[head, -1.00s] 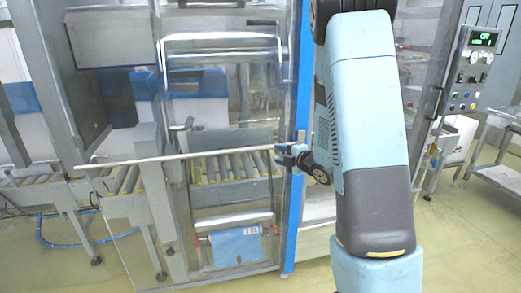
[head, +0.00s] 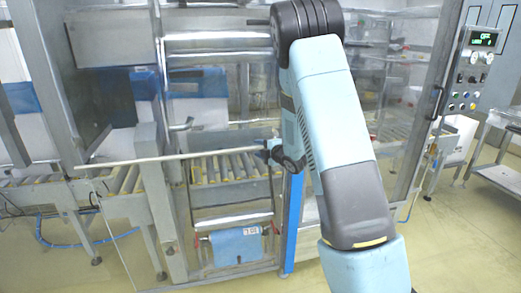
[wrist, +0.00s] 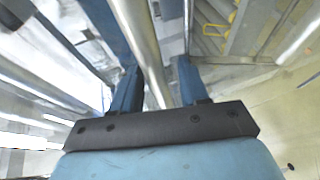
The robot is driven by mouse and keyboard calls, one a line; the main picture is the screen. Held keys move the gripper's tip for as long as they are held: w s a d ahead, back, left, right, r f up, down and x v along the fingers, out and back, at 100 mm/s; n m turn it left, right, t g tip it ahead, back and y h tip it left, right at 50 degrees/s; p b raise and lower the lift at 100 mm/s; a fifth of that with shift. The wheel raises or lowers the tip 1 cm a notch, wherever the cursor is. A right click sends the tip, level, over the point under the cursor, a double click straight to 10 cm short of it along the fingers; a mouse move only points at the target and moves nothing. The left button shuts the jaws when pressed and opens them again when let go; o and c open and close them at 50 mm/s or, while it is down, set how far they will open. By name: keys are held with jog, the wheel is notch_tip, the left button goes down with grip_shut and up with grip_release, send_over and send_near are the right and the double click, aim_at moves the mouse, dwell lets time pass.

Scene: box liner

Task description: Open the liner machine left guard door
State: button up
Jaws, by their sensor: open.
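The liner machine's left guard door (head: 225,105) is a clear panel with a metal frame. A long pale rail (head: 175,157) runs across it at the panel's lower edge. I cannot tell from these views how far the door stands open. My gripper (head: 271,149) is at the right end of this rail, beside the blue post, partly hidden by my own arm. In the wrist view my gripper (wrist: 160,82) has its two blue fingers apart. A round metal bar (wrist: 143,40) passes between them, and the fingers do not look closed on it.
A blue post (head: 291,220) stands just right of the rail's end. A roller conveyor (head: 228,168) lies behind the panel. The right door has a dark handle (head: 437,102), with a control panel (head: 477,65) beyond. Open floor lies in front at lower left.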

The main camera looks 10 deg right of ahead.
jog(key=shift+c, duration=0.4)
grip_shut()
